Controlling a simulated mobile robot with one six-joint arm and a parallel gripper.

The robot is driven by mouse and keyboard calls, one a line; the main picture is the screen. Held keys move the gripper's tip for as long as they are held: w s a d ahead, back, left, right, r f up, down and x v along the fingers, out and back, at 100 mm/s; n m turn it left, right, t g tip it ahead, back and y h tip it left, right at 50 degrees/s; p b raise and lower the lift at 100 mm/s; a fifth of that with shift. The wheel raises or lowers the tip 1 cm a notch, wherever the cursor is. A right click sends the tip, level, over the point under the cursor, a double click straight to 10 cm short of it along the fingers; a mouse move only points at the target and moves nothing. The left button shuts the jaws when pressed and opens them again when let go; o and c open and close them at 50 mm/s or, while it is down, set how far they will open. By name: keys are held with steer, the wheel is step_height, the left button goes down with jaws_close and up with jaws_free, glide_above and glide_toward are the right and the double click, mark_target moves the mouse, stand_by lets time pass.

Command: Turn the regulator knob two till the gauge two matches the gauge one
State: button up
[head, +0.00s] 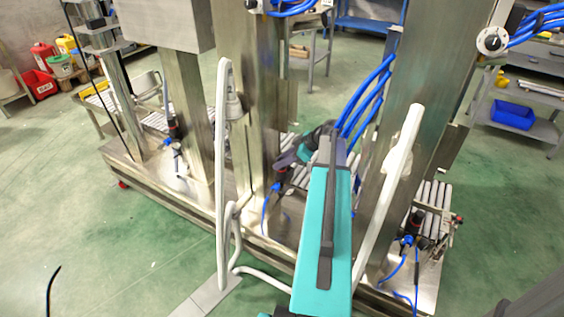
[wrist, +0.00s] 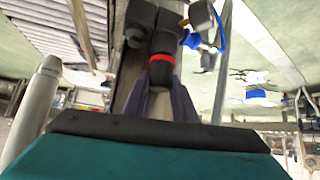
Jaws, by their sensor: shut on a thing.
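My gripper (head: 288,158) is at the middle regulator (head: 280,187) on the metal frame, past the end of my teal arm. In the wrist view, its two dark fingers (wrist: 163,88) are shut on either side of a black regulator knob (wrist: 164,72) with a red ring above it. In the head view the fingers largely hide this knob. Other black regulators with blue hoses stand at the left (head: 173,130) and right (head: 413,222) of the frame. I cannot tell which number each one bears. No gauge reading can be made out in either view.
Steel columns (head: 405,130) and white bent rails (head: 224,170) stand close on both sides of my arm. Blue hoses (head: 368,97) hang just beyond it. A round white dial or switch (head: 491,41) is at the upper right. The green floor at left is open.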

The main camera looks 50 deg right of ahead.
steer(key=shift+s+a+m+t+h+b, duration=0.1)
steer(key=shift+m+t+h+b, duration=0.25)
steer(key=shift+m+h, duration=0.5)
steer(key=shift+a+m+t+h+b, duration=0.15)
steer(key=shift+m+h+b, duration=0.4)
steer(key=shift+m, duration=0.5)
steer(key=shift+d+m+h, duration=0.25)
steer(key=shift+m+h, duration=0.55)
steer(key=shift+m, duration=0.2)
steer(key=o, duration=1)
steer(key=shift+o, duration=0.2)
